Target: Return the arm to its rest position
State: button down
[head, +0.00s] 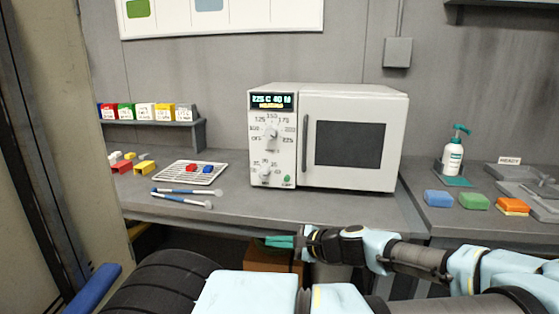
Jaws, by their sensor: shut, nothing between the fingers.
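My arm reaches across the lower right of the head view, low in front of the counter. My gripper (279,242) has teal fingers that point left, just below the counter's front edge. The fingers are together with nothing between them. My gripper is apart from everything on the counter.
A white oven (350,145) with a lit display stands mid-counter, door closed. Left of it are a wire rack (178,179) with red and blue pieces, two brushes (182,197) and small blocks (145,168). Right are a pump bottle (453,155) and coloured sponges (475,201).

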jog(key=s+a+f+n+g+h, duration=0.3)
jog(key=s+n+g, duration=0.1)
jog(key=s+g, duration=0.1)
jog(key=s+a+f+n+g+h, duration=0.2)
jog(key=s+a+f+n+g, duration=0.1)
jog(key=s+g, duration=0.15)
notch_tip(320, 180, up, 17)
jog(key=n+t+h, duration=0.3)
jog(key=n+h, duration=0.3)
jog(key=shift+s+d+n+h, duration=0.15)
jog(key=shift+d+n+h, duration=0.15)
jog(key=shift+n, duration=0.1)
dwell(0.3)
